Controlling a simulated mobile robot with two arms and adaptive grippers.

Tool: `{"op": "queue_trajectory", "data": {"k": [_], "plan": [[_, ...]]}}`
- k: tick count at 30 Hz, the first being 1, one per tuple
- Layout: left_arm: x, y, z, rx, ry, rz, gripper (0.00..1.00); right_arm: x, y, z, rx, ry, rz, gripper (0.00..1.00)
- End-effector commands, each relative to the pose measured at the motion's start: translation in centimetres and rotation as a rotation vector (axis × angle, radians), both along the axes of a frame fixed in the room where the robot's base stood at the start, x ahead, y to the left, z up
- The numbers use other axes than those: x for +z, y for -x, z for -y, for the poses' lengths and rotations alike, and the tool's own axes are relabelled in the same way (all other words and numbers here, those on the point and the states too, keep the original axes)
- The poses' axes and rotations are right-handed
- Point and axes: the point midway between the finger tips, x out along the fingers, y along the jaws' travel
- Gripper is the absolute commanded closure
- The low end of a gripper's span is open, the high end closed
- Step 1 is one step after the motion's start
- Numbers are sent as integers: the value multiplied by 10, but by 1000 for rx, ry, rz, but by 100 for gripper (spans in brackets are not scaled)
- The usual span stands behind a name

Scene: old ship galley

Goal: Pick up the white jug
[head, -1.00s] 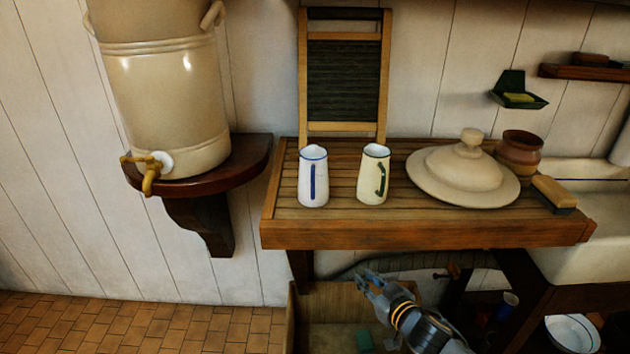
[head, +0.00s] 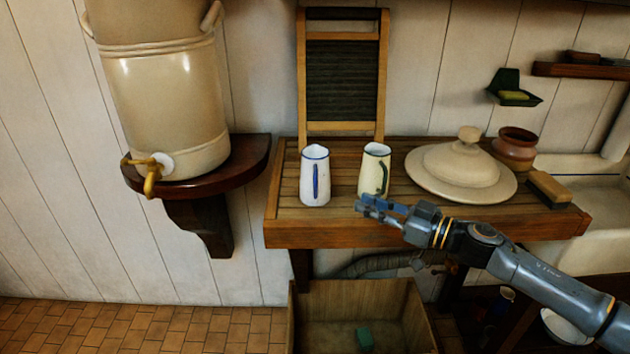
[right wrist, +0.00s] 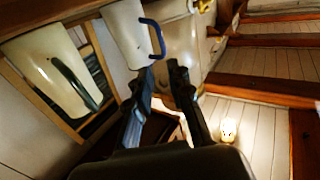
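The white jug (head: 309,180), with a blue rim and blue handle, stands upright on the slatted wooden board (head: 330,228), left of a cream jug (head: 369,176) with a dark green handle. My right gripper (head: 361,204) is in front of the board's front edge, near the foot of the cream jug and right of the white jug. In the right wrist view its fingers (right wrist: 160,72) are apart with nothing between them. That view also shows the white jug (right wrist: 124,32) beyond the fingertips, handle towards them, and the cream jug (right wrist: 48,70) to the left. My left gripper is out of view.
A pale domed lid (head: 460,170), a brown pot (head: 515,150) and a brush (head: 548,189) stand right of the jugs. A washboard (head: 343,80) leans behind them. A large crock (head: 170,100) with a tap is on the left shelf. A wooden crate (head: 360,300) is below.

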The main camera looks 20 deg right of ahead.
Motion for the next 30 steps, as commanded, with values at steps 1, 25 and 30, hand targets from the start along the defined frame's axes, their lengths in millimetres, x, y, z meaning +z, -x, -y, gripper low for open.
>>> {"op": "queue_trajectory", "data": {"k": [1,25,30], "plan": [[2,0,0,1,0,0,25,3,-2,-1,6,-1,-1,80],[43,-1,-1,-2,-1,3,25,6,-81,-71,7,-5,-2,80],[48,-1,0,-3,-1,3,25,3,-98,-86,7,-2,-2,80]]}}
